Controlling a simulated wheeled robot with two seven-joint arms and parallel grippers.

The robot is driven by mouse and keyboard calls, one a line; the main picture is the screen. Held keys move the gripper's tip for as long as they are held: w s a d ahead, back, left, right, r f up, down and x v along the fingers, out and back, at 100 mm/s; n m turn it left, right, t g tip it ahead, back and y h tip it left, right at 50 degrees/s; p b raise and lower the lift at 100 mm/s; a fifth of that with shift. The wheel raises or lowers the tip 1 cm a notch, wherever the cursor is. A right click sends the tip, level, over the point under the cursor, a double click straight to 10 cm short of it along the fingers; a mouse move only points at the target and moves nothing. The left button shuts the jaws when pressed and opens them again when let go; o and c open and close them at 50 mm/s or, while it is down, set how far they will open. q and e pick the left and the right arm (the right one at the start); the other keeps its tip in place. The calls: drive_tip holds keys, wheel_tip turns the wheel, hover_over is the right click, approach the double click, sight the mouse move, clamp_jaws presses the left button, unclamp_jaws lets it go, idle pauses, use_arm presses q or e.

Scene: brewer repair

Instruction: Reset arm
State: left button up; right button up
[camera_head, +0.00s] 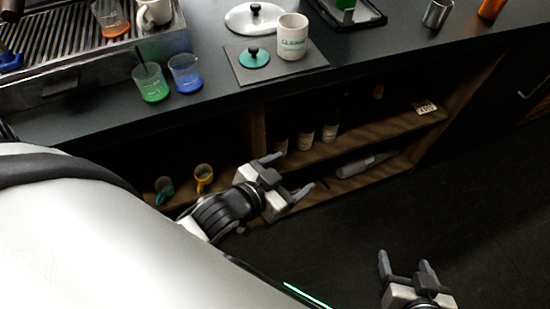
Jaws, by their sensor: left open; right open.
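My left gripper (287,176) is open and empty, in front of the shelves under the counter. Its two fingers point to the right and stand wide apart. My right gripper (408,264) is open and empty over the dark floor at the bottom right, with its fingers pointing up in the picture. Neither gripper touches anything that I can see. A white mug (292,38) with lettering stands on a square dark mat (309,64) on the counter, beside a teal lid (254,59) with a black knob.
The dark counter (225,104) edge runs above my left gripper. A green glass (151,83) and a blue glass (186,75) stand near its front edge. A drip grate (62,38) is at the top left. Bottles (329,132) and a yellow mug (204,177) stand below. Floor (460,200) is clear.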

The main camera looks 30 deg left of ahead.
use_arm(q)
drive_tip(key=s+f+n+g, duration=0.1)
drive_tip(key=s+f+g, duration=0.1)
drive_tip(key=s+f, duration=0.2)
drive_tip(key=shift+s+a+n+y, duration=0.2)
drive_tip(key=shift+s+n+y, duration=0.1)
drive_tip(key=shift+s, duration=0.2)
